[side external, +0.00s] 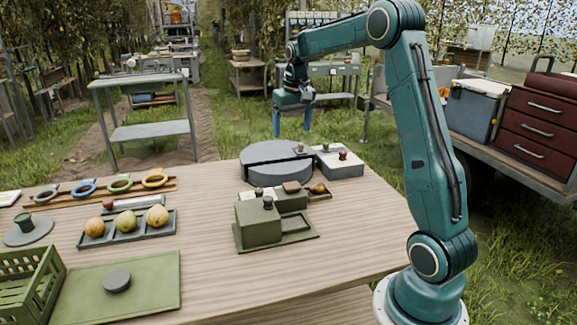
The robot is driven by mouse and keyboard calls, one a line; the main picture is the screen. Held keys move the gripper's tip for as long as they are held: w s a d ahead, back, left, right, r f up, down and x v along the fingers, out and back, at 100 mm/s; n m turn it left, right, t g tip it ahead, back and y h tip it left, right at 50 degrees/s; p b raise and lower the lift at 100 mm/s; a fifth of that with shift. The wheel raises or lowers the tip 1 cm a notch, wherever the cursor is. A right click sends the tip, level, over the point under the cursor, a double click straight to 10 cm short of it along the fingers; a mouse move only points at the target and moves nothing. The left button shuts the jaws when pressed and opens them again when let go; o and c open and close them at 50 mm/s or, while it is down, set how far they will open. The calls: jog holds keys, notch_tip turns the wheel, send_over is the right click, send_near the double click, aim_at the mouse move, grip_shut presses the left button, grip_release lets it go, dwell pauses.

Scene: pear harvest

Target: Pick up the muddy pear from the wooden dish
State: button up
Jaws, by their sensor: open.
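A small brown, rounded object (319,188), which looks like the muddy pear, sits on a small dark brown dish (326,196) at the middle right of the table. The dish is partly hidden behind a green box-shaped fixture, and its material is hard to tell at this size. My gripper (291,122) is open and empty, with its two blue fingers pointing down. It appears in the picture above and left of the pear, over the far side of the table, clear of the pear and the dish.
The green fixture (256,222) stands just in front of the dish. A round grey platform (270,154) and a pale box (343,164) are behind it. A grey tray (140,237) holds three yellowish pears. A green crate (22,290) and mat (150,285) lie front left. The table's front right is clear.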

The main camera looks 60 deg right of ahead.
jog(key=d+f+m+g, duration=0.1)
jog(key=d+f, duration=0.6)
jog(key=d, duration=0.3)
jog(key=m+y, duration=0.1)
jog(key=m, duration=0.1)
send_over(317, 182)
notch_tip(317, 182, down, 7)
jog(key=shift+f, duration=4.25)
jog(key=shift+s+f, duration=0.1)
jog(key=shift+f, duration=2.5)
jog(key=c, duration=1.1)
